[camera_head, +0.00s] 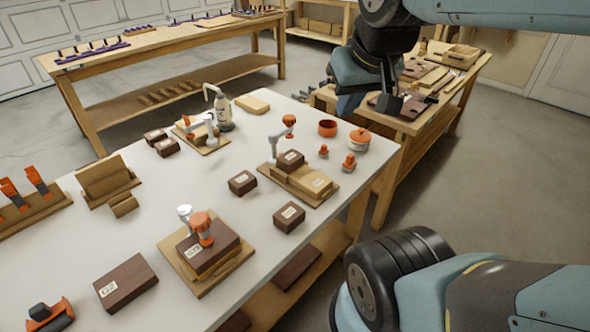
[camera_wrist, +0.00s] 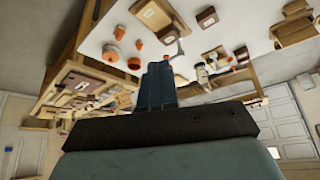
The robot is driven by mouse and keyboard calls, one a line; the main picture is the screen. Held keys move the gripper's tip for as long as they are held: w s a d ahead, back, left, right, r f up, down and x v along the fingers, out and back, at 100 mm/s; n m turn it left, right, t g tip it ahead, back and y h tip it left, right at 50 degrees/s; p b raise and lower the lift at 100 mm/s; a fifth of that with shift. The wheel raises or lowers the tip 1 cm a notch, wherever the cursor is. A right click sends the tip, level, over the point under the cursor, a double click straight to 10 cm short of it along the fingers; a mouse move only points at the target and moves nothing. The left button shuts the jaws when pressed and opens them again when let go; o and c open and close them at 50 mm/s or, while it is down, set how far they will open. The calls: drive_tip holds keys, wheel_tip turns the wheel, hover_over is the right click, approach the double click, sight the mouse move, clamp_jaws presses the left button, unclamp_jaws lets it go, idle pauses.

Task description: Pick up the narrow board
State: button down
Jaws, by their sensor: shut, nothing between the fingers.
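Several flat wooden boards lie on the wooden side bench (camera_head: 408,127) at the upper right of the head view. A narrow light strip of board (camera_head: 434,76) lies among them, but I cannot tell for sure which piece is the narrow board. My gripper (camera_head: 387,104) hangs above the near left part of this bench and hides some of its top. In the wrist view my gripper (camera_wrist: 158,72) shows its fingers together with nothing between them. The bench also shows, turned over, at the left of the wrist view (camera_wrist: 80,88).
A light wooden crate (camera_head: 461,56) stands at the back of the side bench. Grey floor is clear at the right.

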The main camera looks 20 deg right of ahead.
sight(304, 174)
idle(0.3)
